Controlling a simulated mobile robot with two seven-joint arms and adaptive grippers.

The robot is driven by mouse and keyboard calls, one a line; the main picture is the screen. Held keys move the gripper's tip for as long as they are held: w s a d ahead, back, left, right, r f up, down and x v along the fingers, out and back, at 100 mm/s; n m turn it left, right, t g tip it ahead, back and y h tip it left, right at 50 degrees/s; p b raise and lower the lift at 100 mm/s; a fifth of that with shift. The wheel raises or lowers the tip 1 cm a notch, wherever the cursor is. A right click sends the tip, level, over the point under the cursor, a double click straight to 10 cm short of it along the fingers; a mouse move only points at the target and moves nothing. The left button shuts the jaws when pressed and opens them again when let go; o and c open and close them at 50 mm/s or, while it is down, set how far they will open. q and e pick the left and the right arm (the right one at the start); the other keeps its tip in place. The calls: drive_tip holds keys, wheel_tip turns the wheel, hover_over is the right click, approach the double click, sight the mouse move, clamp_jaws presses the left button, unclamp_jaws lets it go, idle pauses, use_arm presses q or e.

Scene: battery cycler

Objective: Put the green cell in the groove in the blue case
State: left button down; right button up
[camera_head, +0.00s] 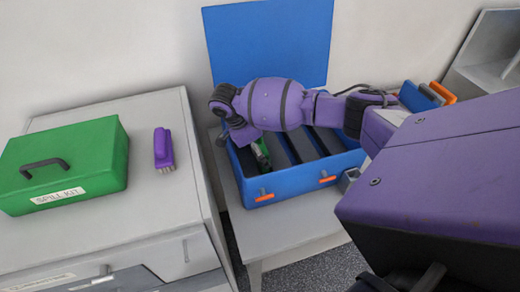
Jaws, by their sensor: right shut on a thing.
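The open blue case (292,181) sits on a light table, with its lid (268,43) raised against the wall. Dark grooves run front to back inside it. The green cell (262,154) shows at the left part of the case, just below my right gripper (236,130). My right gripper is shut on the cell, but its fingertips and the cell's upper part are largely hidden by the wrist. I cannot tell whether the cell is seated in a groove or held above it. My left gripper is not in view.
A green spill kit box (95,160) and a purple brush (162,148) lie on the white cabinet (160,215) at left. Blue and orange items (420,95) stand behind the case at right. My right arm covers the right side. A gap separates cabinet and table.

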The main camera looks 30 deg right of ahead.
drive_tip(key=o, duration=1.5)
drive_tip(key=v, duration=1.2)
